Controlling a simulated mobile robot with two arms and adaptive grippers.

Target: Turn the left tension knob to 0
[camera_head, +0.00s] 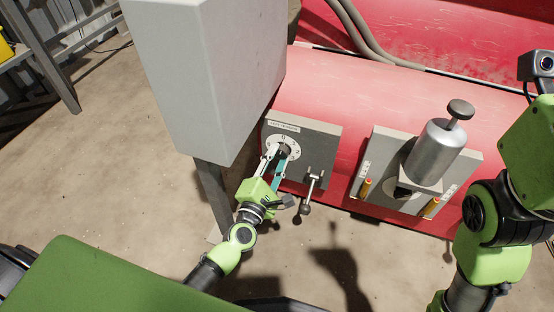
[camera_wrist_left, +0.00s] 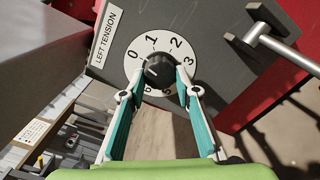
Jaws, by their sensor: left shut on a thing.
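The left tension knob (camera_wrist_left: 160,70) is a round black knob on a white dial (camera_wrist_left: 133,57) with numbers around its rim; 0, 1, 2 and 3 are readable. The label beside it (camera_wrist_left: 108,35) reads LEFT TENSION. My left gripper (camera_wrist_left: 160,86) has its teal-lined fingers on either side of the knob and is shut on it. I cannot make out which number the knob points to. In the head view the same dial (camera_head: 293,147) sits on a grey panel (camera_head: 321,142), with my left gripper (camera_head: 275,160) reaching it from below. My right arm shows at the right; its gripper is out of view.
A lever with a ball end (camera_head: 307,208) hangs just right of the dial. A grey cabinet (camera_head: 205,75) stands close on the left. Further right is a panel with a metal cylinder (camera_head: 434,150) and orange-yellow handles (camera_head: 366,187). The floor in front is bare.

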